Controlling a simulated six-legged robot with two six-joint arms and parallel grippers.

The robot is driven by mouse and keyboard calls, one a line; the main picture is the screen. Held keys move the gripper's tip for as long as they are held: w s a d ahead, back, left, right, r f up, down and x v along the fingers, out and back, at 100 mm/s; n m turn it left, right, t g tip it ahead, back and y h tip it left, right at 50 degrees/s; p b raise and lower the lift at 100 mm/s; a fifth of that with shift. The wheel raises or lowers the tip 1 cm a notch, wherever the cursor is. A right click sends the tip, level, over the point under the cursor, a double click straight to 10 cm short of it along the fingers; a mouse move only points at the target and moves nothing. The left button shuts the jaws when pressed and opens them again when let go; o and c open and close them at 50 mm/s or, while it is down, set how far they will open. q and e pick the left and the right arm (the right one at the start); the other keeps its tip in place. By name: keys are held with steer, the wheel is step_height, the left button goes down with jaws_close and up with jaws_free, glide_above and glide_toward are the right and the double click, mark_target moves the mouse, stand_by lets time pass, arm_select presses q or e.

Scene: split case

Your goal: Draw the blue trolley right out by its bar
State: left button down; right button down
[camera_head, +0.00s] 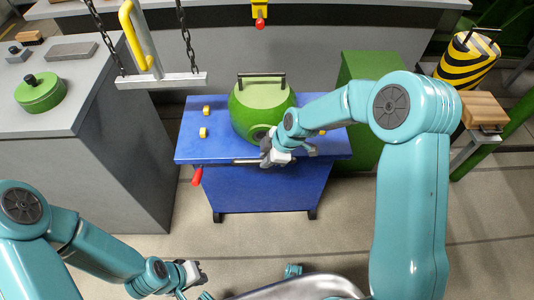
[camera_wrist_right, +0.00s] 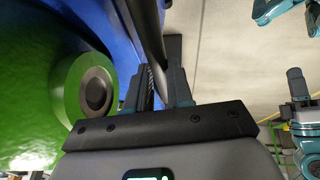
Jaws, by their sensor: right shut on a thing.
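The blue trolley (camera_head: 265,188) stands on the floor in the middle of the head view. A green rounded case part (camera_head: 262,100) with a dark handle on top sits on it. A thin bar (camera_head: 247,161) runs along the trolley's front edge. My right gripper (camera_head: 268,157) is at that edge, beside the green part. In the wrist view its jaws (camera_wrist_right: 164,88) are shut on the dark bar (camera_wrist_right: 148,35). The green part fills the left of that view. My left gripper (camera_head: 192,272) hangs low at the left, apart from the trolley; its jaw gap is unclear.
A grey bench (camera_head: 110,165) stands close to the trolley's left. A red handle (camera_head: 197,177) juts from the trolley's front left. A chain-hung beam (camera_head: 165,80) hangs at upper left. A green block (camera_head: 370,68) stands behind right. The floor in front is clear except for my own parts.

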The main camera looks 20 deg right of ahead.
steer(key=c, duration=1)
jaws_free()
steer(key=shift+w+d, duration=0.3)
steer(key=shift+w, duration=0.65)
steer(key=shift+s+a, duration=0.1)
steer(key=shift+s, duration=0.1)
steer(key=shift+s+f, duration=0.1)
steer(key=shift+s, duration=0.05)
steer(key=p+v, duration=0.1)
steer(key=v, duration=1.5)
steer(key=shift+s+r, duration=0.15)
steer(key=shift+r, duration=0.05)
